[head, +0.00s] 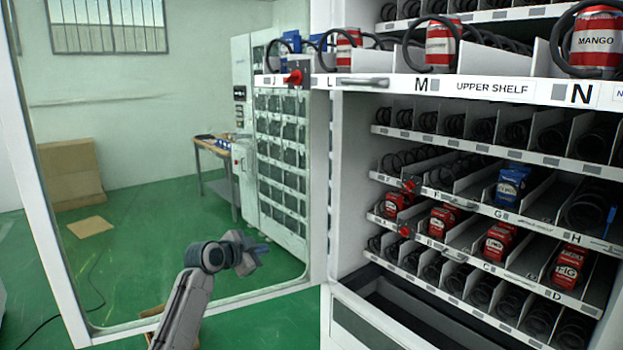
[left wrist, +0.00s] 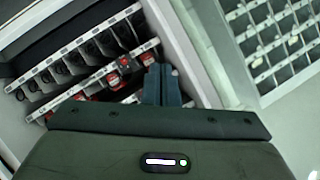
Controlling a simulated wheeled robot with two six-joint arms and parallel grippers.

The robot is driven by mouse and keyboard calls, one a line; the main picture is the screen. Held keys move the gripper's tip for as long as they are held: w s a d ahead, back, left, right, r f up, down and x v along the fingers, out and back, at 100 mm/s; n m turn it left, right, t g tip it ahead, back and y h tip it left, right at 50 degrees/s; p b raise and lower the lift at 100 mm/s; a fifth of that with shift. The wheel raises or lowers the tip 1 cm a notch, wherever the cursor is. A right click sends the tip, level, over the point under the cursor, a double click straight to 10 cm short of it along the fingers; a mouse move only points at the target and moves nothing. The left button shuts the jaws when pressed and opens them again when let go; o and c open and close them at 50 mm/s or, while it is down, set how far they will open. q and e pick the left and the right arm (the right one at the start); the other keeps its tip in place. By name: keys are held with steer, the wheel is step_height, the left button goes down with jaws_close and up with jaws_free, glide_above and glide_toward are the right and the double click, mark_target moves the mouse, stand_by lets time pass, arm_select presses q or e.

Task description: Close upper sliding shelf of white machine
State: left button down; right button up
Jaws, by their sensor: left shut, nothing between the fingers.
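The white machine (head: 322,190) stands at the right with its glass door (head: 40,180) swung open. Its upper shelf (head: 490,86), labelled "UPPER SHELF", is slid out past the shelf below, with a red knob (head: 294,77) and a metal handle (head: 362,82) on its front. Cans such as the mango can (head: 597,42) stand on it among black coils. My left gripper (head: 262,249) is shut and empty, well below and left of the upper shelf, apart from it. In the left wrist view its fingers (left wrist: 164,84) point toward the lower shelves. My right gripper is not in view.
The lower shelves hold red cans such as the fig can (head: 568,266) and a blue pack (head: 511,186). Another vending machine (head: 280,150) and a table (head: 210,147) stand behind the door. A cardboard box (head: 70,172) lies farther back. Green floor is open at left.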

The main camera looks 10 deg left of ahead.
arm_select(q)
steer(key=s+d+r+m+t+h, duration=0.1)
steer(key=s+r+m, duration=0.15)
steer(key=r, duration=0.85)
steer(key=s+d+r+m+h, duration=0.1)
steer(key=d+r+m+h, duration=0.15)
steer(key=r, duration=0.75)
steer(key=m+h+p, duration=0.1)
steer(key=m+h, duration=0.2)
steer(key=m, duration=0.6)
glide_toward(324, 87)
steer(key=p+x, duration=0.5)
steer(key=p, duration=0.2)
steer(key=shift+d, duration=0.1)
steer(key=shift+w+d+f+p, duration=0.2)
steer(key=shift+w+d+p, duration=0.25)
steer(key=shift+w, duration=0.25)
steer(key=shift+w, duration=0.15)
